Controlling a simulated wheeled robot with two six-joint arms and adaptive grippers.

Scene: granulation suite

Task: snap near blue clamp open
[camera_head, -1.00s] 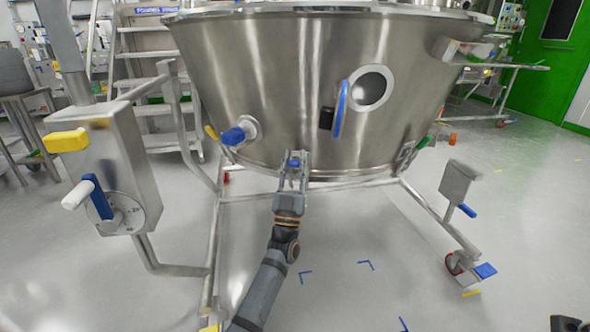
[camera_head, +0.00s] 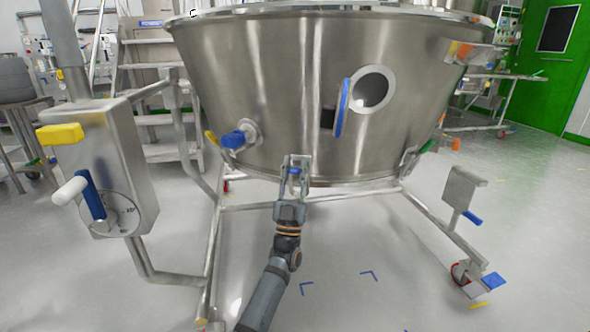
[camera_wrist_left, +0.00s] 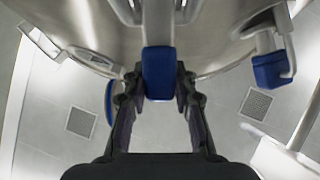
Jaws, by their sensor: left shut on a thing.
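The near blue clamp (camera_head: 294,171) sits low on the front of the steel bowl (camera_head: 270,90), just at its lower rim. My left gripper (camera_head: 297,160) reaches up to it from below and is shut on it, one finger on each side. In the left wrist view, the clamp's blue lever (camera_wrist_left: 158,72) stands between the fingers of my left gripper (camera_wrist_left: 159,75), with its metal body against the bowl above. The fingers partly hide the clamp in the head view. My right gripper is not in view.
A blue-capped port (camera_head: 236,138) and a blue handle (camera_head: 342,108) by a round window are on the bowl. A control box (camera_head: 125,160) with yellow and blue handles stands left. The bowl's frame (camera_head: 250,206) has legs and castors.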

